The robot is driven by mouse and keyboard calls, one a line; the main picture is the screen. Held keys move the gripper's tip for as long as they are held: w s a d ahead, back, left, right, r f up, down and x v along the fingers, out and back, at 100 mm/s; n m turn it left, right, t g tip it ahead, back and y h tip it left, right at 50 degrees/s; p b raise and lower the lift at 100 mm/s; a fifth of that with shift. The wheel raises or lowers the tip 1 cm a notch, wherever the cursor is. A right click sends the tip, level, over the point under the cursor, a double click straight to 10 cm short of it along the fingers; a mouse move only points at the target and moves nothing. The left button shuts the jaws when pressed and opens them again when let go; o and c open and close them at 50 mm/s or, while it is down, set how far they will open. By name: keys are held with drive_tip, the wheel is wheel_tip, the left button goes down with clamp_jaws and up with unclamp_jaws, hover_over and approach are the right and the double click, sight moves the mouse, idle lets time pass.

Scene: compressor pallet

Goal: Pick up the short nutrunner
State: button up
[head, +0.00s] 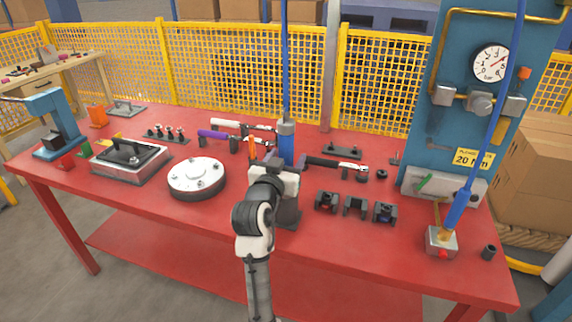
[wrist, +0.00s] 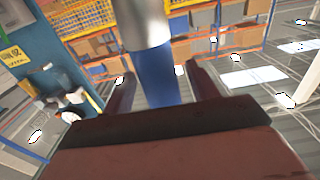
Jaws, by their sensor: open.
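A blue nutrunner with a grey collar (head: 287,147) hangs upright on a blue line above the middle of the table. I take it to be the short one. My gripper (head: 276,167) is just in front of it in the head view and hides its lower end. In the wrist view, the blue body (wrist: 157,80) stands between the two open fingers (wrist: 158,88), with the grey collar (wrist: 143,24) beyond. I cannot tell whether either finger touches it. A second blue tool (head: 460,207) leans at the right, its lower end at a small metal block.
The red table (head: 340,235) holds a round white plate (head: 196,177), a grey case (head: 130,160), a purple-handled wrench (head: 215,135), a black-handled wrench (head: 325,162) and several dark holders (head: 356,206). A blue panel with a gauge (head: 491,64) stands at the right.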

clamp_jaws()
drive_tip(key=shift+r, duration=0.1)
idle(0.4)
drive_tip(key=shift+r, duration=0.1)
